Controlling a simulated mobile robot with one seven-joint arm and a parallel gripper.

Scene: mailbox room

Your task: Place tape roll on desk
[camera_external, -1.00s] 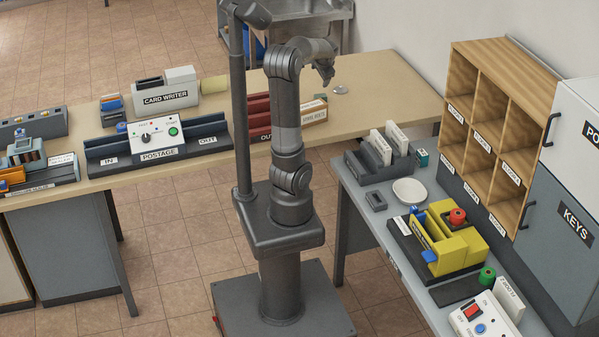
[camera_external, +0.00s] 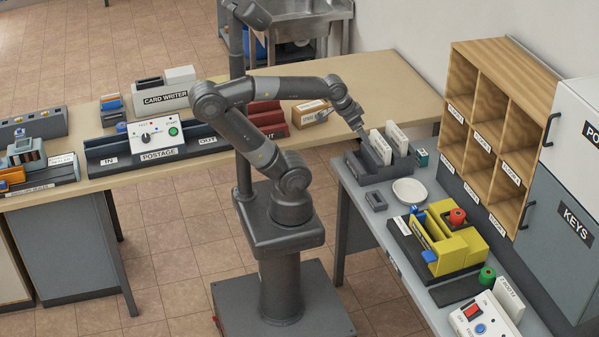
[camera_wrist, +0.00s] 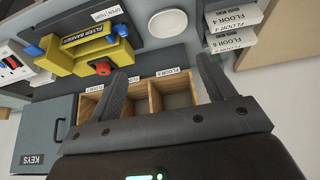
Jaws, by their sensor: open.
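I cannot single out the tape roll for certain. A red round piece (camera_external: 457,217) sits on the yellow bander on the grey desk (camera_external: 364,232); it also shows in the wrist view (camera_wrist: 103,68). A green round piece (camera_external: 488,276) stands farther forward on the same desk. My gripper (camera_external: 360,132) is above the back left of the grey desk, by the dark rack of white cards. In the wrist view my gripper (camera_wrist: 161,78) has its two fingers wide apart with nothing between them.
A white dish (camera_external: 409,191) lies on the grey desk in front of the card rack (camera_external: 380,166). Wooden pigeonholes (camera_external: 490,120) and a grey keys cabinet (camera_external: 560,230) stand along the right. The wooden table (camera_external: 400,92) behind holds a postage machine (camera_external: 157,140) and a cardboard box (camera_external: 310,113).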

